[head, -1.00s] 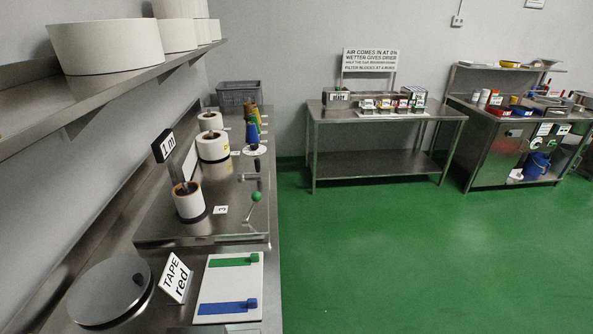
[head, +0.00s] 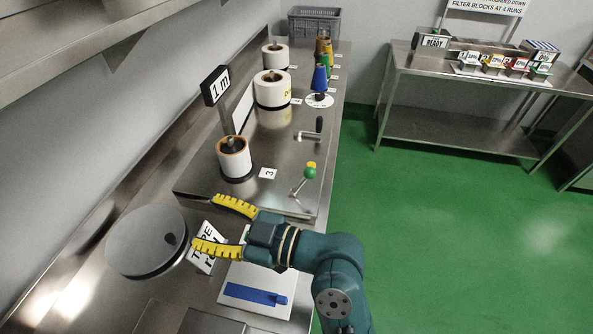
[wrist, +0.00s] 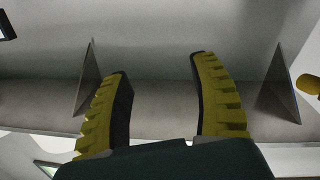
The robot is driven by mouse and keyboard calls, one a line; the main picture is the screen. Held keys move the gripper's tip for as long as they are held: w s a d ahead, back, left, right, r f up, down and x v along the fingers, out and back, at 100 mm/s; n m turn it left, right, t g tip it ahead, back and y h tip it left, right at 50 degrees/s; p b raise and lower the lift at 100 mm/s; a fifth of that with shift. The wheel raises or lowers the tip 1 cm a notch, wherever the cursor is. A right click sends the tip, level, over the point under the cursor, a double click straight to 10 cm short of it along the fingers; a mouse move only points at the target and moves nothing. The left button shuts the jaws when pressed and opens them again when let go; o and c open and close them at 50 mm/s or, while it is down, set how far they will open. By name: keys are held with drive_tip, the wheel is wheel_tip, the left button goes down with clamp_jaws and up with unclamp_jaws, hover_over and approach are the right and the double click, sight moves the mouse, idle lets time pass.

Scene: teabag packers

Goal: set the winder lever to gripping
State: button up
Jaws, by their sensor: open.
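A lever with a green ball knob (head: 309,173) and a small yellow top stands at the front right corner of the steel winder deck (head: 290,196). Its thin metal stem leans up to the right from a small pivot. A crank with a black grip (head: 319,125) is just behind it. My gripper (head: 205,222) is open and empty, its yellow fingers pointing left, in front of and left of the lever and apart from it. In the wrist view the spread fingers (wrist: 158,68) have nothing between them.
A white roll (head: 235,160) stands on the deck beside a "1 m" sign (head: 215,85). A TAPE sign (head: 207,235), partly hidden by my gripper, and a round grey plate (head: 147,240) are at the front left. A wall shelf (head: 60,60) overhangs the left side.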

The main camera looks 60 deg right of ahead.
drive_tip(key=s+d+f+m+h, duration=0.4)
drive_tip(key=s+d+f, duration=0.2)
drive_tip(key=s+d, duration=0.5)
drive_tip(key=m+h, duration=0.5)
approach(314, 176)
drive_tip(key=shift+g, duration=0.4)
drive_tip(key=p+x, duration=0.1)
drive_tip(key=x, duration=1)
drive_tip(key=shift+w+d+r, duration=0.1)
drive_tip(key=shift+w+r, duration=0.1)
clamp_jaws()
